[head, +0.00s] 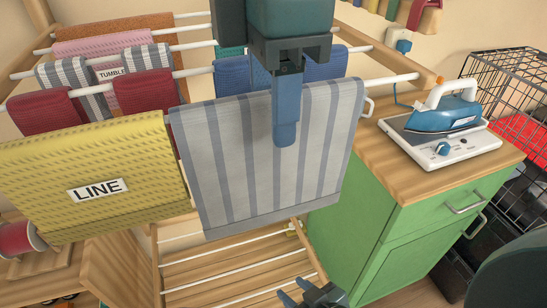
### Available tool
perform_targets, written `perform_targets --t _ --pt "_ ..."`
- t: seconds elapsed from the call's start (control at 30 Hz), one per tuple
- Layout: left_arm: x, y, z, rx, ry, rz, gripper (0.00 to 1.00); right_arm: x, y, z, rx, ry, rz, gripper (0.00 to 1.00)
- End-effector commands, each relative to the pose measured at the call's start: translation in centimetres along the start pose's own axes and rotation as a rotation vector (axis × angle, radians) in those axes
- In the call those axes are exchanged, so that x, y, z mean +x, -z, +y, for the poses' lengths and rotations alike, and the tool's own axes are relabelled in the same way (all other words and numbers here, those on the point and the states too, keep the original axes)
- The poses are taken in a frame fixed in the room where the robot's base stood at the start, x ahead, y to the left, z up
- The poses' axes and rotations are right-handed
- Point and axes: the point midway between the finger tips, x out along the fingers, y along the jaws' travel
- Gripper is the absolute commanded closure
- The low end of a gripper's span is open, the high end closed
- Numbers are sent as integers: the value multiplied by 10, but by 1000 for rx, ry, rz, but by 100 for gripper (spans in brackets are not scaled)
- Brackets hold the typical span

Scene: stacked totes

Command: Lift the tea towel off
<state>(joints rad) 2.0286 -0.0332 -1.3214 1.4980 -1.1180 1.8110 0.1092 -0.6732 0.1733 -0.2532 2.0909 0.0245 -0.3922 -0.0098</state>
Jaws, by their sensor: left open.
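A grey striped tea towel (240,165) hangs over the front rod of a wooden drying rack, its front face spread flat. My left gripper (285,138) comes down from above at the towel's upper middle. One blue finger shows in front of the cloth. The other finger is hidden, and I cannot tell whether it is behind the towel. The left gripper is open. My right gripper (290,289) is low at the bottom edge, below the towel, with its two fingers apart and nothing between them.
A yellow cloth (90,160) labelled LINE hangs left of the towel. Red cloths (145,92), blue cloths (235,76) and another striped cloth (60,75) hang behind. An iron (445,113) stands on the green cabinet (385,215) at right.

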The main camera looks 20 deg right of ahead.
Motion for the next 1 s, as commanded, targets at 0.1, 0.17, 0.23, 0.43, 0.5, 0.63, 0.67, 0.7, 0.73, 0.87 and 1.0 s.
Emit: perform_targets --t 0.1,0.17,0.23,0.43,0.5,0.63,0.67,0.7,0.73,0.87,1.0 --pt "17 -1 0 2 3 4 53 -2 6 0 -1 -1 2 64" --pt "27 -1 0 1 2 3 53 -2 6 1 -1 -3 -1 64" --pt "36 -2 1 0 2 2 53 -1 4 2 -2 -5 -6 64" --pt "45 -2 0 1 0 1 53 0 -1 4 -1 -9 -16 64" --pt "45 -2 0 0 0 1 53 0 -1 4 1 -9 -16 64" --pt "45 -2 0 0 0 1 58 0 0 3 3 -10 -15 64" --pt "45 -2 1 0 0 1 61 0 0 3 3 -10 -15 64" --pt "45 -2 0 0 0 1 64 0 0 3 3 -10 -14 64" --pt "44 -2 0 0 0 1 67 0 0 3 3 -10 -14 64" --pt "44 -2 0 0 0 1 77 0 0 4 3 -10 -13 64" --pt "44 -2 0 0 0 1 89 0 1 4 3 -11 -12 64"
